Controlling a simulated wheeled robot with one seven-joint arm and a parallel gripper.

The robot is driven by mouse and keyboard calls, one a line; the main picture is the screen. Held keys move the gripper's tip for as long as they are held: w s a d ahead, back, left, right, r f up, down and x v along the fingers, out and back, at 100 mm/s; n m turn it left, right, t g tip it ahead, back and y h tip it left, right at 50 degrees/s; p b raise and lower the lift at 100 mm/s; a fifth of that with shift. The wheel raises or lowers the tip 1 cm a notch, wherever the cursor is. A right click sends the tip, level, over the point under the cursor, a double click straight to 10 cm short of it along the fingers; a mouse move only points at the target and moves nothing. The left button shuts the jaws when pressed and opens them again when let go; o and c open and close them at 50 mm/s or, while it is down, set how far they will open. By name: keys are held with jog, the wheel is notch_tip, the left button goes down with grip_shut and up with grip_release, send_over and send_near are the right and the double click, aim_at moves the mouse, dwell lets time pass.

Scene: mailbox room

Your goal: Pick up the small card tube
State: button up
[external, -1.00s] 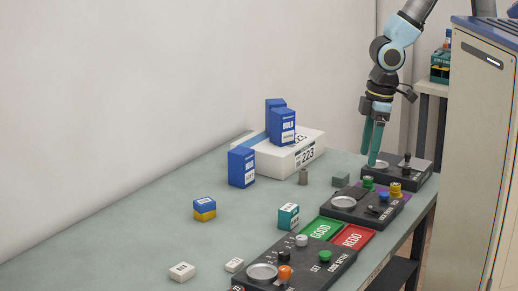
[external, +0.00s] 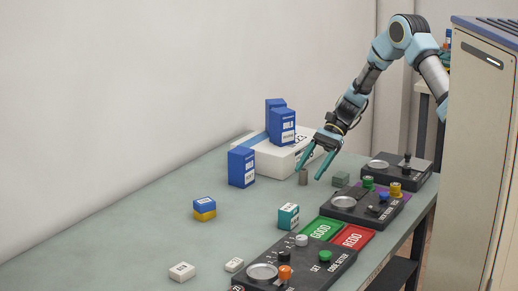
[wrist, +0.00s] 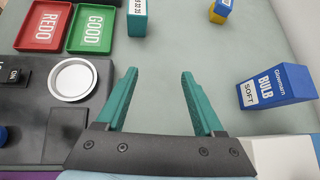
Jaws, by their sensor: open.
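The tube does not show in that view.
A white box (external: 305,152) with blue boxes (external: 282,126) stands behind. Control panels (external: 357,208) and green (external: 319,230) and red (external: 353,237) trays line the front.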

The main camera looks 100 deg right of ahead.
aim_at(300, 176)
jog(key=s+d+f+m+t+h, duration=0.1)
jog(key=s+d+m, duration=0.1)
jog(key=d, duration=0.2)
jog(key=s+d+f+m+t+h+b, duration=0.1)
jog(key=s+d+m+t, duration=0.1)
jog(key=s+d, duration=0.1)
jog(key=s+d+f+m+t+b, duration=0.1)
jog(key=s+d, duration=0.1)
jog(key=d, duration=0.3)
jog(key=shift+s+f+m+t+h, duration=0.3)
jog(key=shift+s+f+m+h, duration=0.05)
jog(key=shift+s+m+h, duration=0.05)
jog(key=p+x, duration=0.1)
jog(key=x, duration=0.3)
jog(key=shift+w+a, duration=0.1)
jog(key=shift+w, duration=0.15)
jog(key=x, duration=0.1)
jog(key=p+x, duration=0.1)
jog(key=x, duration=0.1)
jog(key=p+x, duration=0.1)
jog(key=x, duration=0.1)
jog(key=shift+w+d+f, duration=0.15)
jog(key=shift+w+d, duration=0.1)
jog(key=shift+d, duration=0.05)
jog(key=shift+w+f, duration=0.25)
jog(key=shift+w, duration=0.05)
jog(key=shift+a, duration=0.1)
jog(key=shift+c, duration=0.3)
grip_shut()
